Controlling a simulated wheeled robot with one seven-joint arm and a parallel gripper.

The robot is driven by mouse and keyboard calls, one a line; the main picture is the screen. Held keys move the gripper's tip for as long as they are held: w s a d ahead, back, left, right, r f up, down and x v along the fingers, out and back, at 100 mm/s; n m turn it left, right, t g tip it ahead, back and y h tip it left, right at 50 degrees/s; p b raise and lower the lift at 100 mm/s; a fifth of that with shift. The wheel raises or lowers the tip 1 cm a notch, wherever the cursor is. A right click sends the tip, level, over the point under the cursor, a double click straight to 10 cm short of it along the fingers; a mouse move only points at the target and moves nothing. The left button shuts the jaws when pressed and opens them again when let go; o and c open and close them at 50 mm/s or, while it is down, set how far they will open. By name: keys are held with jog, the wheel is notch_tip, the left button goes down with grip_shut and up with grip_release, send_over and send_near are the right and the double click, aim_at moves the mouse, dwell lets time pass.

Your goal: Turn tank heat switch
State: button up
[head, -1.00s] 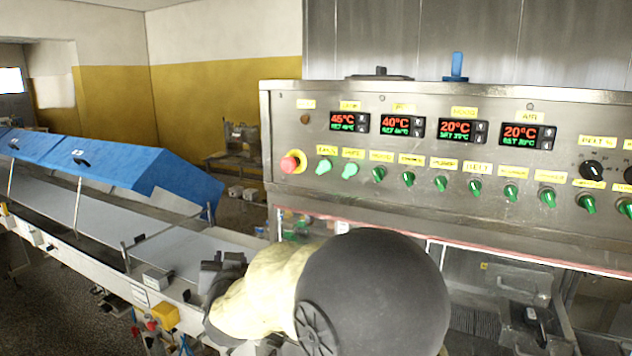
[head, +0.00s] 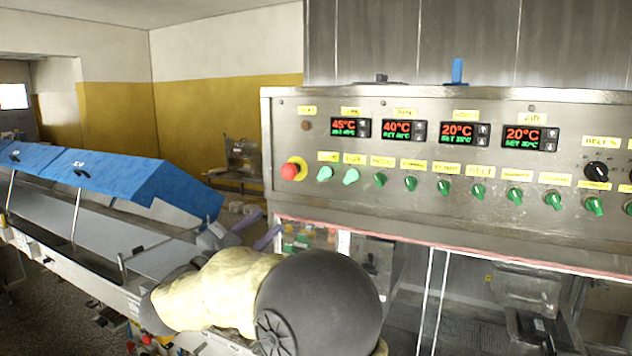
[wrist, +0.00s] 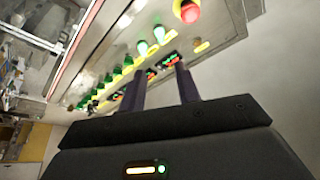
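The steel control panel (head: 290,190) has a row of green rotary switches, each under a yellow label. The labels are too blurred to tell which switch is the tank heat one. Two paler, lit-looking green knobs (head: 337,175) sit at the left of the row, beside a red button (head: 290,171). Darker green switches (head: 380,180) follow to the right. My gripper (head: 258,232) is below and left of the panel's left end, apart from it. In the wrist view its two dark fingers (wrist: 161,80) are spread with nothing between them; the pale knobs (wrist: 150,41) show beyond.
Four red-and-green temperature displays (head: 350,128) sit above the switches. Black knobs (head: 596,169) are at the right. A conveyor with a blue cover (head: 120,180) runs along the left. Clear guard panels (head: 400,260) hang below the panel. The space in front of the switches looks clear.

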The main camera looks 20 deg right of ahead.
aim_at(320, 176)
jog(key=shift+r, duration=0.1)
jog(key=p+x, duration=0.7)
jog(key=x, duration=0.9)
jog(key=shift+w+d+r+p, duration=0.15)
jog(key=shift+d+r+p, duration=0.05)
jog(key=shift+d+p, duration=0.15)
jog(key=shift+w+d, duration=0.2)
jog(key=shift+d, duration=0.05)
grip_shut()
